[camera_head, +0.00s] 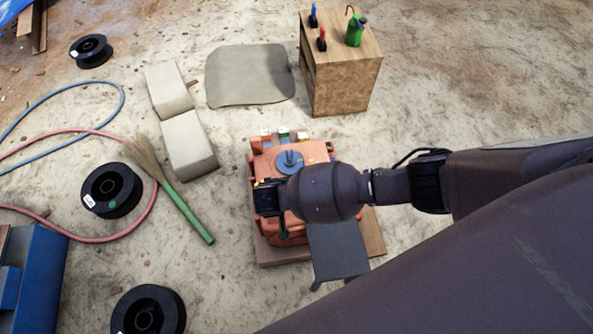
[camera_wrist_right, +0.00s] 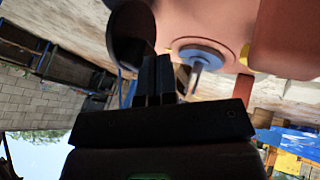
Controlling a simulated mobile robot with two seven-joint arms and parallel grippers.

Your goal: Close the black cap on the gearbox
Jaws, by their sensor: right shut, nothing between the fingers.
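The orange-red gearbox (camera_head: 262,165) stands on a board on the ground, with a blue round part (camera_head: 289,161) on its top. My right arm reaches over it from the right and hides much of its front. In the right wrist view, my right gripper (camera_wrist_right: 158,62) is shut and empty, pointing at the gearbox (camera_wrist_right: 205,20). A dark rounded piece (camera_wrist_right: 130,30), apparently the black cap, shows just beyond and left of the fingertips; contact cannot be told. The blue part (camera_wrist_right: 203,55) is right of the fingers. In the head view the cap cannot be made out. My left gripper is out of view.
A wooden cabinet (camera_head: 342,85) with small tools and a green can (camera_head: 354,30) stands behind the gearbox. A broom (camera_head: 185,210), pale blocks (camera_head: 188,145), black spools (camera_head: 112,190) and hoses lie to the left. A dark grey plate (camera_head: 338,250) is in front.

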